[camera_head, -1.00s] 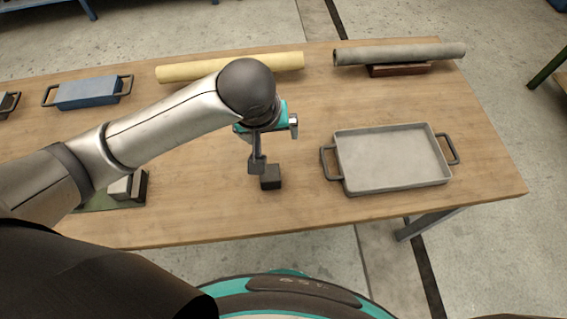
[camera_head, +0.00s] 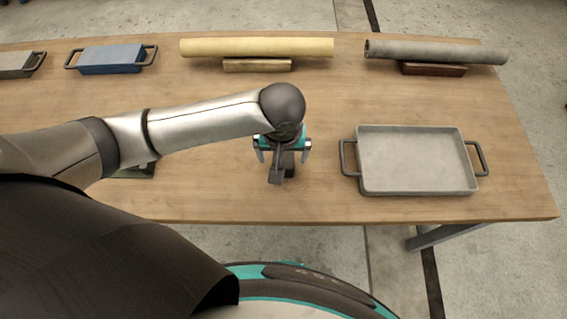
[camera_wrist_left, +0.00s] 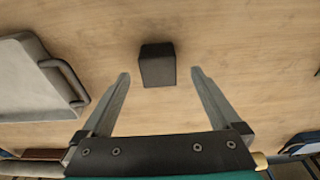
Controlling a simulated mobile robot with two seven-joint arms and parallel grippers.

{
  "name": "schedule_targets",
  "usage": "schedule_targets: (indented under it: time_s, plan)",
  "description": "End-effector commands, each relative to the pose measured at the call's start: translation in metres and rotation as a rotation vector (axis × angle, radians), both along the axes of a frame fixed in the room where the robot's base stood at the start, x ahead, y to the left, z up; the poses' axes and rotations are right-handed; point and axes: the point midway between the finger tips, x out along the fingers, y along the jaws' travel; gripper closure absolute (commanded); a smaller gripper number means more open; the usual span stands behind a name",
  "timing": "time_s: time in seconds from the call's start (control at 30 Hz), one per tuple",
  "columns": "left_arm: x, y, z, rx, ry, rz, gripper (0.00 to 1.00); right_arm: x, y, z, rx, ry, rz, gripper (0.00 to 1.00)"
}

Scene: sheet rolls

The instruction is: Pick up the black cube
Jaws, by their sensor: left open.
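The black cube (camera_head: 289,164) stands on the wooden table (camera_head: 220,205), left of the grey tray. In the head view my left gripper (camera_head: 284,157) is right over it and partly hides it. In the left wrist view the black cube (camera_wrist_left: 157,66) lies between the lines of the two open fingers and just beyond their tips. The left gripper (camera_wrist_left: 160,75) is open and empty. How far the fingertips are above the table is hard to tell. My right gripper is not in view.
A grey tray (camera_head: 366,185) with two handles stands to the right. A yellow roll (camera_head: 255,47) and a grey roll (camera_head: 435,51) lie along the back on wooden blocks. A blue handled box (camera_head: 110,60) stands at back left. The front middle of the table is clear.

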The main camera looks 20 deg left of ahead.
Motion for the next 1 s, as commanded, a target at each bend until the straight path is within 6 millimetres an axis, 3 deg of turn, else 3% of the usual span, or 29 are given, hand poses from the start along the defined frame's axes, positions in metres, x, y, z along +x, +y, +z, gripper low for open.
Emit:
schedule_targets:
  time_s: [0.23, 0.57, 1.0]
  plan:
    - [0.007, 0.0, -0.039, 0.003, 0.002, 0.0, 0.03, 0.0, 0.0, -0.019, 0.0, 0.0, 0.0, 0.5]
    - [0.008, 0.0, -0.045, 0.001, -0.001, -0.001, 0.03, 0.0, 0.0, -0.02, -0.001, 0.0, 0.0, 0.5]
    - [0.008, 0.0, -0.045, 0.001, -0.001, -0.001, 0.5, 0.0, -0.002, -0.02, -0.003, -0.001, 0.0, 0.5]
